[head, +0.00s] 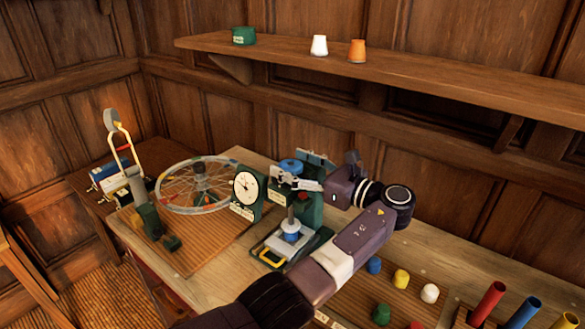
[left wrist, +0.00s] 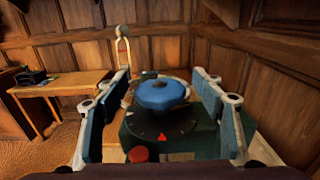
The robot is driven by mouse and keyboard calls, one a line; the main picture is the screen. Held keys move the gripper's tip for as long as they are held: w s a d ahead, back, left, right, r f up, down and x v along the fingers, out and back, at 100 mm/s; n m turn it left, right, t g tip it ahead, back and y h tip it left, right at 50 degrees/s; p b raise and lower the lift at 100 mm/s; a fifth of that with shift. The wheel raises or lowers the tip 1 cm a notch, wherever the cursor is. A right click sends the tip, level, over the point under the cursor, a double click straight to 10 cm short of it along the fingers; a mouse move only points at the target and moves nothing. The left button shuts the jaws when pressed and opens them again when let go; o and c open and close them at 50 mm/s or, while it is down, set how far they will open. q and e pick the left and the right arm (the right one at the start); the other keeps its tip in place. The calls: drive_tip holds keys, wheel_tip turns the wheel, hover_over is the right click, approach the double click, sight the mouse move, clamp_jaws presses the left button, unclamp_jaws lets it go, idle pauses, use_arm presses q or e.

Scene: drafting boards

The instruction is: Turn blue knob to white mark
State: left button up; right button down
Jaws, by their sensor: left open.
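The blue knob (head: 291,165) sits on top of a green stand in the head view. In the left wrist view the knob (left wrist: 158,95) is faceted and sits over a black dial (left wrist: 185,136) with pale ticks. A red triangle (left wrist: 162,138) lies on the dial's near side. I cannot single out the white mark. My left gripper (head: 297,179) is at the knob, open. In the wrist view its blue-padded fingers (left wrist: 160,88) stand on either side of the knob, with gaps between. My right gripper is out of view.
A red button (left wrist: 139,154) is close in front of the dial. A white gauge (head: 246,188) and a spoked wheel (head: 196,184) stand left of the stand. Coloured knobs (head: 401,279) and tubes (head: 487,304) lie at the right. A shelf (head: 420,75) runs above.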

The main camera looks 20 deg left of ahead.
sight(292, 165)
use_arm(q)
wheel_tip(292, 165, up, 9)
drive_tip(key=shift+f, duration=0.1)
idle(0.3)
